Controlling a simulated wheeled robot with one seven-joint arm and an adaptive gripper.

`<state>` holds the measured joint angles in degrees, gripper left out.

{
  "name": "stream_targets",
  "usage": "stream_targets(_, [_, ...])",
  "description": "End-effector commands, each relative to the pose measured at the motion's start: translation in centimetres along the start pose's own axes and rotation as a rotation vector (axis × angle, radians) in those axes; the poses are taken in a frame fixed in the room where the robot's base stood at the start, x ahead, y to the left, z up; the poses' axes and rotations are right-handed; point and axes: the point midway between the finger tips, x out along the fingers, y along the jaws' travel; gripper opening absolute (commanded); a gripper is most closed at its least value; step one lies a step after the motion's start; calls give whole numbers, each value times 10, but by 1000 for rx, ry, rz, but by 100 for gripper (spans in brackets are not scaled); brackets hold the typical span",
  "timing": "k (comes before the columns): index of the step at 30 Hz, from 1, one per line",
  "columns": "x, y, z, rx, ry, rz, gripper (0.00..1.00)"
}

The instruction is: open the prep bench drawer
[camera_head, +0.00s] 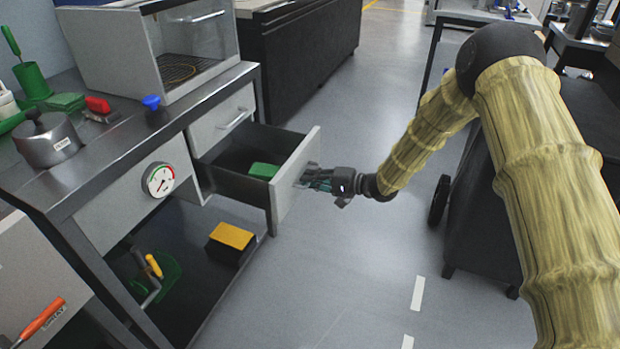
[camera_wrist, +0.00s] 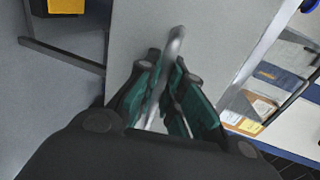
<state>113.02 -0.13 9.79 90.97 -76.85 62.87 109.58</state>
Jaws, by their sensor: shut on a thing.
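The prep bench (camera_head: 120,145) stands at the left in the head view. Its drawer (camera_head: 297,178) is pulled well out, and a green item (camera_head: 263,171) lies inside. My gripper (camera_head: 312,180) is at the drawer's front panel, on its outer side. In the wrist view the gripper (camera_wrist: 165,95) is shut on the metal bar handle (camera_wrist: 175,45), which runs between the two fingers. The drawer front (camera_wrist: 135,30) fills the middle behind it. Part of the handle is hidden by the fingers.
A dial gauge (camera_head: 159,180) is on the bench front. A yellow-topped box (camera_head: 231,237) stands on the lower shelf. A dark wheeled cart (camera_head: 490,210) is at the right. The floor (camera_head: 370,270) between is clear.

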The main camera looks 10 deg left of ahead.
Motion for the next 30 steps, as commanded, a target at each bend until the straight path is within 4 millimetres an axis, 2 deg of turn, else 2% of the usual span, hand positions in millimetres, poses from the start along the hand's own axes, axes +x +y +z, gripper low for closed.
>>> stream_targets(1, [0,0,0,1,1,1,0])
stream_targets(2, [0,0,0,1,1,1,13])
stream_targets(5, [0,0,0,1,1,1,31])
stream_targets(17, [-3,0,0,0,0,1,32])
stream_targets(23, [-27,-1,0,1,1,0,32])
stream_targets(30, [-72,0,-1,1,3,0,32])
